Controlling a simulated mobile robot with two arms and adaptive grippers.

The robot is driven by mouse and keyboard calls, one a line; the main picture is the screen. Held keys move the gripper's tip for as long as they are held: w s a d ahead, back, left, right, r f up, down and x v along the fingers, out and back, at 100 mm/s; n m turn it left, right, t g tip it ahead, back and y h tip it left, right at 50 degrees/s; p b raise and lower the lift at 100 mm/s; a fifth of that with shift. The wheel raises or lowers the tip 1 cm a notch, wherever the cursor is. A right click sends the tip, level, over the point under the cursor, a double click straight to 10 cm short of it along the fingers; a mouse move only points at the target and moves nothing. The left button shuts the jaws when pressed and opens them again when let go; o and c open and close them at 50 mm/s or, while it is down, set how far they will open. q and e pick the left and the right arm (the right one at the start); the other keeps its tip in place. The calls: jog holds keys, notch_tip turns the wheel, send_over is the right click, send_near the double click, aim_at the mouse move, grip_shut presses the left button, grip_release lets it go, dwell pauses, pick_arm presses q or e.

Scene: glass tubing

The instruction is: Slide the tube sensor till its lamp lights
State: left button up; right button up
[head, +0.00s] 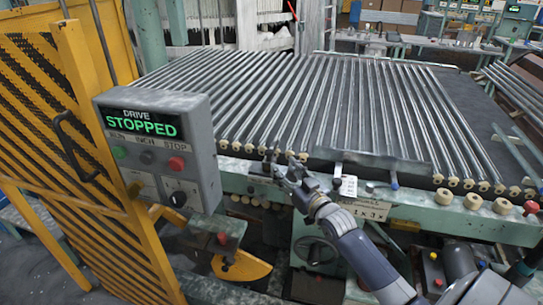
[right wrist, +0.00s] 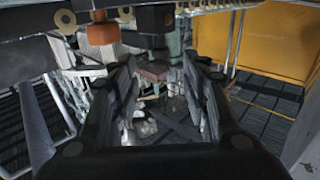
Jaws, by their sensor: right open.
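My right gripper (head: 287,168) is at the front edge of the tube bed, close to a small dark upright part (head: 270,158) that may be the tube sensor. In the right wrist view its two fingers (right wrist: 160,95) are apart with nothing held between them. A dark, blunt-ended part (right wrist: 152,18) hangs at the top of that view, beyond the fingertips. It may also be the sensor; I cannot tell. No lit sensor lamp can be made out. My left gripper is not in view.
Many glass tubes (head: 330,95) lie side by side on the bed. A grey control box (head: 205,150) reads "DRIVE STOPPED", beside a yellow mesh guard (head: 75,130). A dark plate (head: 365,166) lies along the front edge. An orange-brown knob (right wrist: 103,33) shows in the wrist view.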

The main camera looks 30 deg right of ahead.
aim_at(272, 154)
jog(key=w, duration=0.9)
jog(key=shift+d+f+p, duration=0.1)
jog(key=shift+d+p, duration=0.25)
